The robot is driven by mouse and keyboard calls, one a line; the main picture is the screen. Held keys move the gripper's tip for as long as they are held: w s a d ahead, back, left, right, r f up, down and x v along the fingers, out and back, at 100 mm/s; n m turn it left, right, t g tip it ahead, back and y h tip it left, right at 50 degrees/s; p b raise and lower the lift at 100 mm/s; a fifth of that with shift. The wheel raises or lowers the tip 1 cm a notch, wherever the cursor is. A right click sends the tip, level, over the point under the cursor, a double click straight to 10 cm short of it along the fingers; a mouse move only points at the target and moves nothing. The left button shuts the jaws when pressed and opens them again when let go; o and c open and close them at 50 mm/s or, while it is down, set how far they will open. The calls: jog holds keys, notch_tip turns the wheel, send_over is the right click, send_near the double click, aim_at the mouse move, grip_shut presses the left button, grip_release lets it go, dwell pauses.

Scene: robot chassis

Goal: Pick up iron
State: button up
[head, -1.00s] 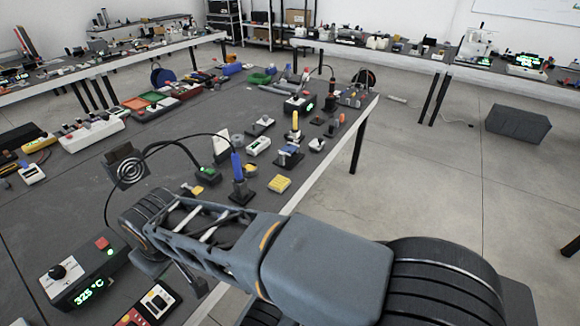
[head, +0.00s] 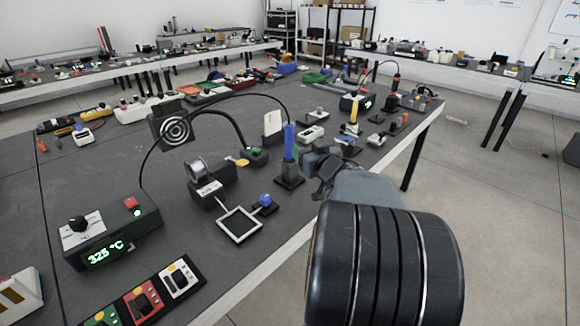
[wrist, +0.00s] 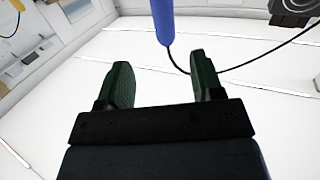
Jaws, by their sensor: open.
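The soldering iron with a blue handle (head: 290,141) stands upright in a small black stand (head: 289,178) near the table's right edge, with a cable arching left. My gripper (head: 318,163) is just right of the iron, close to it; its fingers are small and partly hidden by my arm in the head view. In the wrist view, my gripper (wrist: 163,78) has its two green fingers apart with nothing between them. The blue handle (wrist: 163,22) appears just beyond the gap, roughly in line with its middle.
The soldering station (head: 110,235) showing 325 °C sits at left front. A round-faced fan (head: 174,131) and a square frame tool (head: 239,224) stand left of the iron. A yellow-handled iron (head: 354,111) stands behind. The floor right of the table edge is clear.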

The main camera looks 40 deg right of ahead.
aim_at(286, 136)
jog(key=shift+n+t+y, duration=0.4)
jog(key=shift+t+y, duration=0.1)
jog(key=shift+y, duration=0.4)
jog(key=w+b, duration=0.1)
jog(key=w, duration=0.3)
jog(key=w+d+f+b, duration=0.1)
jog(key=w, duration=0.3)
jog(key=w+f+b, duration=0.1)
jog(key=w, duration=0.3)
jog(key=shift+w+d, duration=0.3)
jog(key=shift+d, duration=0.05)
jog(key=shift+c, duration=0.4)
jog(key=c, duration=0.9)
notch_tip(286, 136, up, 10)
jog(key=p, duration=0.4)
jog(key=shift+r+p, duration=0.1)
jog(key=shift+p, duration=0.3)
